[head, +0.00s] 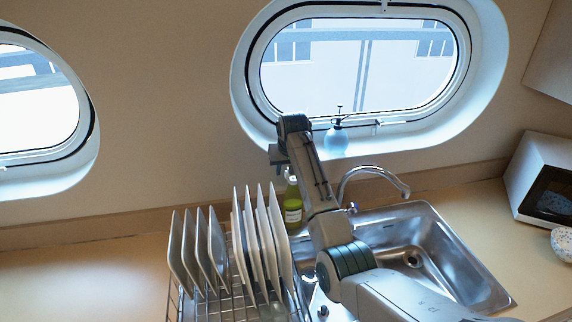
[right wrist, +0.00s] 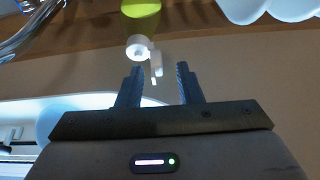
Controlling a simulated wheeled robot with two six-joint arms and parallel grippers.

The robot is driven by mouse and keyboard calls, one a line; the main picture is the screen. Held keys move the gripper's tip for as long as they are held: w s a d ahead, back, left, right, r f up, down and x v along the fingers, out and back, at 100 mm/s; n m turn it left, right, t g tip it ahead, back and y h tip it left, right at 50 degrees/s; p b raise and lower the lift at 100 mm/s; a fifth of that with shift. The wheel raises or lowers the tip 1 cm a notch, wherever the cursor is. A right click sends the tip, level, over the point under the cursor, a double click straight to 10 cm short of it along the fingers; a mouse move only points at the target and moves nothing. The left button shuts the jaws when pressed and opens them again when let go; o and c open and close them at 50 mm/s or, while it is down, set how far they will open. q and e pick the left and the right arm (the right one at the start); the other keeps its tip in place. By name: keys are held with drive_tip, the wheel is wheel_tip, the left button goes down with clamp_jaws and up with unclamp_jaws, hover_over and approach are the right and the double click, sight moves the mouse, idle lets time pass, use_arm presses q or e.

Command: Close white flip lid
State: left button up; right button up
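A green bottle (head: 292,207) stands upright on the counter between the dish rack and the sink. In the right wrist view the bottle (right wrist: 141,14) shows at the top edge, with its white cap (right wrist: 138,45). The white flip lid (right wrist: 156,63) sticks out to the side of the cap and looks open. My right gripper (head: 277,157) is above the bottle in the head view. In its wrist view the fingers (right wrist: 157,77) are apart and empty, with the lid just beyond the fingertips. Contact cannot be told. My left gripper is out of view.
A dish rack (head: 235,298) with several upright white plates (head: 252,240) stands left of the bottle. A metal sink (head: 440,245) and faucet (head: 372,172) are to the right. A blue spray bottle (head: 335,141) stands on the porthole sill. The left counter is clear.

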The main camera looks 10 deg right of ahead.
drive_tip(key=shift+w+d+f, duration=0.1)
drive_tip(key=shift+d+f, duration=0.05)
drive_tip(key=shift+f, duration=0.15)
drive_tip(key=c, duration=0.7)
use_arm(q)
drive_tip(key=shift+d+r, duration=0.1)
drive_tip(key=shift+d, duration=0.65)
use_arm(e)
clamp_jaws()
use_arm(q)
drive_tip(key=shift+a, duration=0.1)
